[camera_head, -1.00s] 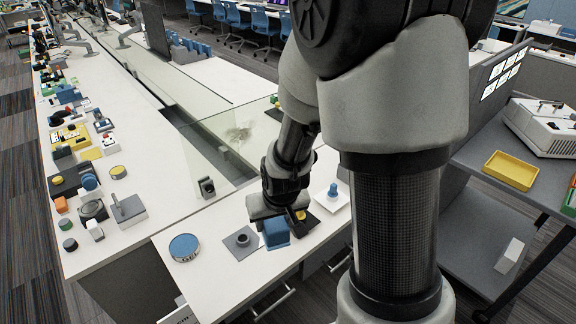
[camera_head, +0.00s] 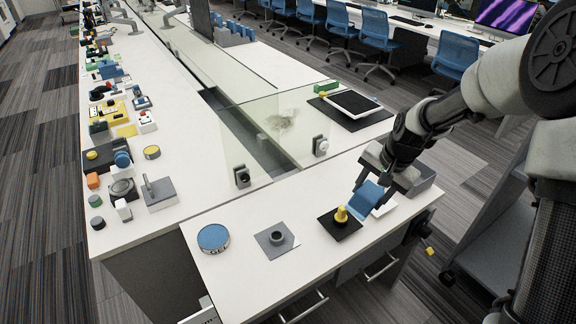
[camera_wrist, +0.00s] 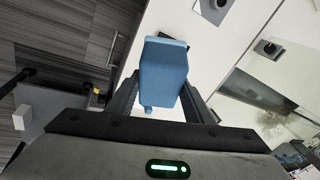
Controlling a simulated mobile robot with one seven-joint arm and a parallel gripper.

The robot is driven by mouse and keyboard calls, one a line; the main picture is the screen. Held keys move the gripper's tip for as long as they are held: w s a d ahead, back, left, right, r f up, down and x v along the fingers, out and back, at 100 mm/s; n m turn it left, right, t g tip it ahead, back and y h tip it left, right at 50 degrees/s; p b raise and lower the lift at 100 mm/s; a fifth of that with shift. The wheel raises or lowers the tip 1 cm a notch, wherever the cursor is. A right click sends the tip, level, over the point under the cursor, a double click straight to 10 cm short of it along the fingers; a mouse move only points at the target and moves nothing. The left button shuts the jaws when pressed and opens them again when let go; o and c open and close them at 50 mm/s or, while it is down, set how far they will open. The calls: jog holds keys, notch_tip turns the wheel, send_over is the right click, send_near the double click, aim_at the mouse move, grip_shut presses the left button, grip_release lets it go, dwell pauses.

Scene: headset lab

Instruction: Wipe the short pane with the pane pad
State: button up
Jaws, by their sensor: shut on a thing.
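My gripper (camera_head: 384,180) is shut on a blue block-shaped pad (camera_head: 367,198), the likely pane pad, and holds it tilted above the counter's right end. In the wrist view the pad (camera_wrist: 163,75) sits between the two fingers. The short pane (camera_head: 240,150) is a clear upright glass sheet with a grey smudge, left of and behind my gripper, apart from the pad. In the wrist view the pane (camera_wrist: 240,85) and its smudge show at right. Grey clamps (camera_head: 242,177) stand at its foot. The pad's wiping face is unclear.
A black mat with a yellow knob (camera_head: 341,214), a grey plate with a round socket (camera_head: 277,237) and a blue-lidded GEL tin (camera_head: 213,238) stand on the near counter. A white dish (camera_head: 386,208) is partly behind the pad.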

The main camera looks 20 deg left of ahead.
jog(key=w+a+f+m+t+y+b, duration=0.1)
jog(key=w+a+m+t+y+b, duration=0.1)
jog(key=a, duration=0.8)
jog(key=w+a+f+m+t+y+b, duration=0.1)
jog(key=w+a+m+t+y+b, duration=0.1)
jog(key=w+a+m+t+b, duration=0.2)
jog(key=w+a+f+m+t+y+b, duration=0.1)
jog(key=w+a+m+t+b, duration=0.3)
jog(key=a, duration=1.4)
jog(key=shift+w+a+f+m+y+b, duration=0.15)
jog(key=shift+w+f+m+y+b, duration=0.25)
jog(key=shift+w+m+b, duration=2)
jog(key=shift+w+a+m+p, duration=0.15)
jog(key=shift+w+a+p, duration=0.2)
jog(key=shift+w, duration=0.45)
jog(key=shift+w+a+m+p, duration=0.15)
jog(key=shift+w+a+p, duration=0.2)
jog(key=shift+w, duration=0.45)
